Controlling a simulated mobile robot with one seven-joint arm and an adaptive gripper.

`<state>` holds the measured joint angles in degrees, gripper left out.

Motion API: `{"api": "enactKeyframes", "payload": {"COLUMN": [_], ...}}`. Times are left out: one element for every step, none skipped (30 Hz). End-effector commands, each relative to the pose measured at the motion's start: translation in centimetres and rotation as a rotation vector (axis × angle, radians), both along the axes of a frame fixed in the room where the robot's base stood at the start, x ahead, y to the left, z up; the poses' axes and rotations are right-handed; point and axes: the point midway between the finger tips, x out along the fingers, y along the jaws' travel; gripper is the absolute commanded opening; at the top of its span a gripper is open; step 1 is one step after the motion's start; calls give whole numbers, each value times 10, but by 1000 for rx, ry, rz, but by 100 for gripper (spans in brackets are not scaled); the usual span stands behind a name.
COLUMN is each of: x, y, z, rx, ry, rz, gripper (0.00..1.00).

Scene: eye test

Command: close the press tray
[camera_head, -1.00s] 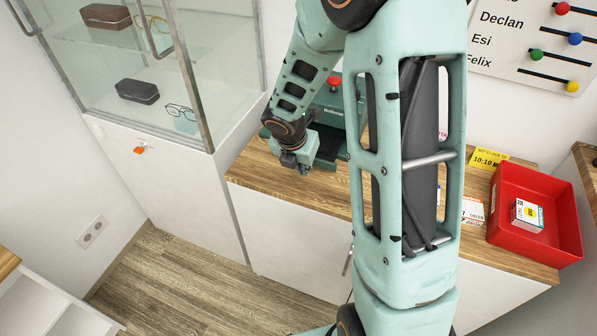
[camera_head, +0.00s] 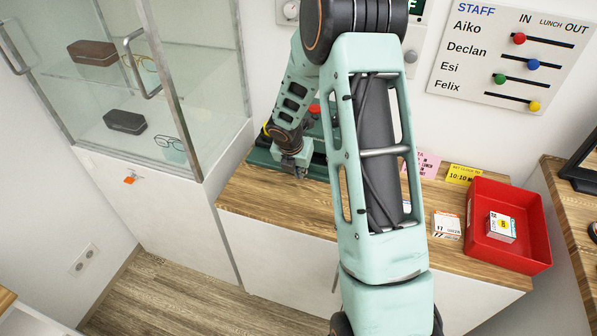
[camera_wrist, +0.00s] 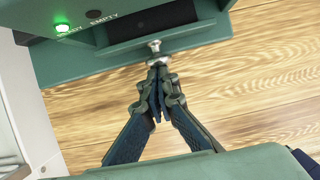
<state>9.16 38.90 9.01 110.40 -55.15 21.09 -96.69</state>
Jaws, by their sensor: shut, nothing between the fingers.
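The green press (camera_head: 258,156) stands on the wooden counter, partly hidden by my arm in the head view. A red button (camera_head: 314,108) shows on it. In the wrist view, its tray (camera_wrist: 190,38) has a green front with a metal knob (camera_wrist: 154,46). Dark space shows behind the tray front, and I cannot tell how far out the tray is. My gripper (camera_wrist: 158,72) is shut and empty, its fingertips at the knob, touching or very close. In the head view my gripper (camera_head: 300,172) is low in front of the press.
A lit green lamp (camera_wrist: 62,29) is on the press. A glass cabinet (camera_head: 170,85) stands to the left. A red bin (camera_head: 532,240) holding a small box (camera_head: 501,228) sits at the counter's right, beside another box (camera_head: 446,225). The counter (camera_head: 262,205) in front of the press is clear.

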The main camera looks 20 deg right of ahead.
Motion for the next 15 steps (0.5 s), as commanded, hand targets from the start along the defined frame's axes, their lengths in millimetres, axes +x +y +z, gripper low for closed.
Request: {"api": "enactKeyframes", "payload": {"x": [4,4,4,3,2,1,-1,-4,-8,-12,-17,-21,-26,-30,-34], "y": [-4,-4,-3,-2,-1,1,3,5,8,10,13,18,20,23,24], "z": [3,3,3,2,2,1,1,0,0,0,0,0,0,0,11], "rx": [-5,-5,-5,-4,-5,-4,-4,-3,-2,-2,-2,-2,-2,-2,0], "ry": [-10,-10,-10,-9,-9,-7,-6,-5,-4,-3,-3,-2,-2,-2,-7], "rz": [-3,-3,-2,-2,-2,-2,-1,-1,-2,-1,0,1,1,1,-2], "gripper": [0,0,0,0,0,0,0,0,0,0,0,0,0,0,0]}}
